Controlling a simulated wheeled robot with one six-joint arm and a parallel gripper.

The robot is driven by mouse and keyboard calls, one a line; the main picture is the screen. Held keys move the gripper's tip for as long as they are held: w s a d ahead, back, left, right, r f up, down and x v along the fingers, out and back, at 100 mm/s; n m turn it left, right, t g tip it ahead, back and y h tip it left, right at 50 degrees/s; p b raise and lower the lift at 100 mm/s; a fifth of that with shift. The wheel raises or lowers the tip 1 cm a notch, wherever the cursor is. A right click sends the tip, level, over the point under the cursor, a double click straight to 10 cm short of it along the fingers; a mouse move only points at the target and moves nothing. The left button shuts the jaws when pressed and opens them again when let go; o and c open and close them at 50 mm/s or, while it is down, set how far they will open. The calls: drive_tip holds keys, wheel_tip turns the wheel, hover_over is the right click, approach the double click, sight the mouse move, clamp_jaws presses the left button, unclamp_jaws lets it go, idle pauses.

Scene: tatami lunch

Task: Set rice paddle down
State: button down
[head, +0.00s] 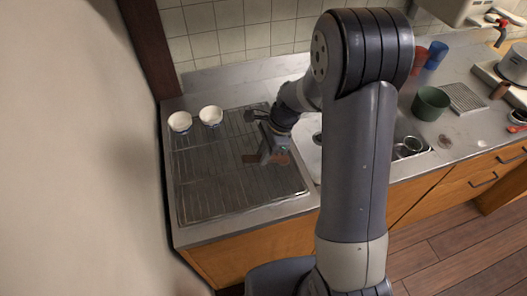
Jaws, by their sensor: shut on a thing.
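My gripper (268,153) is over the right part of the dark ribbed draining board (205,205) beside the sink. It is shut on a brown wooden piece, which I take to be the rice paddle (249,158). Its brown ends show on both sides of the fingers, and its middle is hidden by them. The paddle looks low over the board; I cannot tell whether it touches it.
Two white bowls (180,121) stand at the board's back left. The sink (309,153) is right of my gripper, partly behind my arm. A green tub (430,103), red and blue cups (436,54) stand farther right. The board's front is clear.

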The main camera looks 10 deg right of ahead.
sight(278, 158)
drive_tip(key=shift+f, duration=0.1)
drive_tip(key=c, duration=1.3)
unclamp_jaws()
drive_tip(key=v, duration=1.2)
drive_tip(key=shift+b, duration=0.45)
